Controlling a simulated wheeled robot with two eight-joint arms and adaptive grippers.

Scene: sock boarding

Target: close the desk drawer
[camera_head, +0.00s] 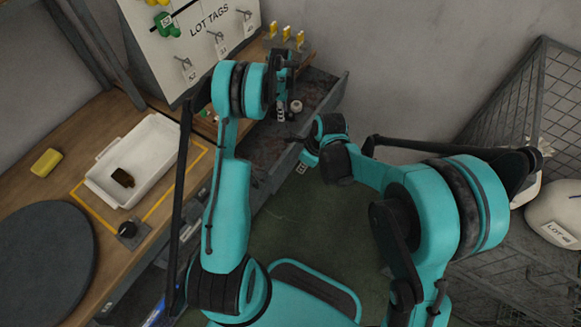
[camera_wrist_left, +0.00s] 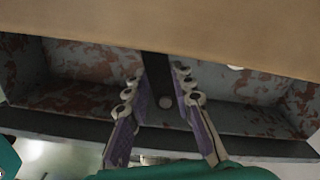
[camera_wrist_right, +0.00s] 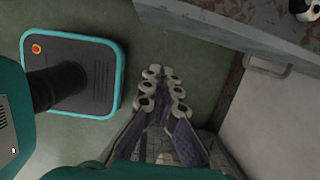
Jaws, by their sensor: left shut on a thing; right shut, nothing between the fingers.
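The desk drawer (camera_head: 318,92) stands open, pulled out from under the desk top, with rust-patched grey inside. It also shows in the left wrist view (camera_wrist_left: 80,65), below the wooden edge. My left gripper (camera_head: 284,100) is over the open drawer. In the left wrist view its fingers (camera_wrist_left: 165,95) stand on either side of a dark thing (camera_wrist_left: 158,68); I cannot tell what it is. My right gripper (camera_head: 303,160) is shut and empty, just outside the drawer's front. In the right wrist view its fingers (camera_wrist_right: 163,90) are together above the floor, apart from the drawer front (camera_wrist_right: 225,22).
The wooden desk top (camera_head: 75,125) holds a white tray (camera_head: 137,165) with a brown piece in it, a yellow block (camera_head: 46,162) and a dark round disc (camera_head: 45,255). A tag board (camera_head: 190,45) stands behind. A wire cage (camera_head: 525,110) is at right. Green floor lies before the drawer.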

